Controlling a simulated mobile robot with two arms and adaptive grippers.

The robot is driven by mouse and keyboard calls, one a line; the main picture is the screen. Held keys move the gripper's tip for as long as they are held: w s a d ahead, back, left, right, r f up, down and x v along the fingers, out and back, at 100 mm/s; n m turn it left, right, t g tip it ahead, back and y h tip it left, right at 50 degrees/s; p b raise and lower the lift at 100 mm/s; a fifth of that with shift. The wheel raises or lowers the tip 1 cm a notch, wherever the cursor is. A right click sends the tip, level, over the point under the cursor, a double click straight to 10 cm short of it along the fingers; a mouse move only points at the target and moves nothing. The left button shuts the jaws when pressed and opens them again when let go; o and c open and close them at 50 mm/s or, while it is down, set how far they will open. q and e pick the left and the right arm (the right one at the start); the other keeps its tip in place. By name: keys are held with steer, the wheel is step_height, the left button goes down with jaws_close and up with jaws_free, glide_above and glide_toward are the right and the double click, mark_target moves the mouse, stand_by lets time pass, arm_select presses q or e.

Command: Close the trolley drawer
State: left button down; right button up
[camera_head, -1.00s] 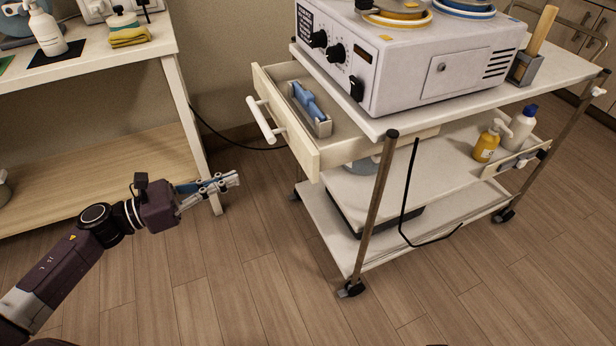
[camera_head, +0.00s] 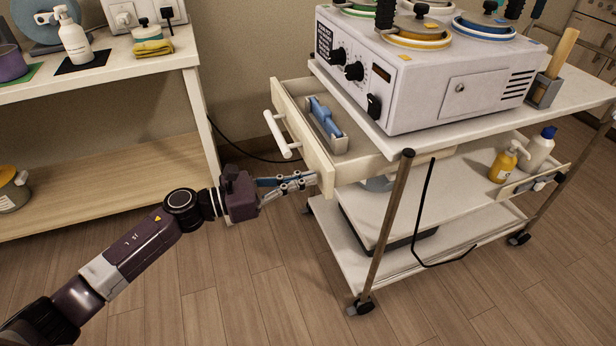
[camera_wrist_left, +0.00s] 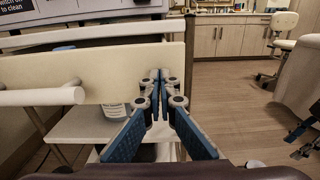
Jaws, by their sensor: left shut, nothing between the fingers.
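The trolley drawer (camera_head: 318,160) stands pulled out on the left side of the trolley (camera_head: 470,124), with its white bar handle (camera_head: 281,134) on the front panel. A blue item in a grey holder (camera_head: 326,125) lies inside. In the left wrist view the cream drawer front (camera_wrist_left: 90,71) spans the upper left, with the handle (camera_wrist_left: 45,96) at the left. My left gripper (camera_head: 313,179) is shut and empty, with its fingertips at the lower near end of the drawer front; I cannot tell if they touch.
A wax warmer (camera_head: 425,80) stands on the trolley top. A yellow bottle (camera_head: 503,164) and a white bottle stand on the middle shelf. A wooden shelf unit (camera_head: 100,165) is at the left. A black cable hangs by the trolley post. The floor in front is clear.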

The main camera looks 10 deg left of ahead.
mark_target(365, 164)
arm_select(q)
steer(key=shift+w+d, duration=0.25)
steer(key=shift+d, duration=0.05)
arm_select(e)
steer(key=shift+f, duration=0.3)
arm_select(q)
steer(key=shift+w+d, duration=0.25)
steer(key=shift+d, duration=0.2)
steer(key=b+x, duration=0.2)
steer(key=x, duration=0.9)
steer(key=shift+w, duration=0.1)
steer(key=shift+b+x, duration=0.45)
steer(key=shift+x, duration=0.7)
arm_select(e)
steer(key=v, duration=0.7)
steer(key=shift+w+r, duration=0.15)
steer(key=shift+r, duration=0.2)
arm_select(q)
steer(key=shift+a, duration=0.15)
arm_select(e)
steer(key=shift+d, duration=0.1)
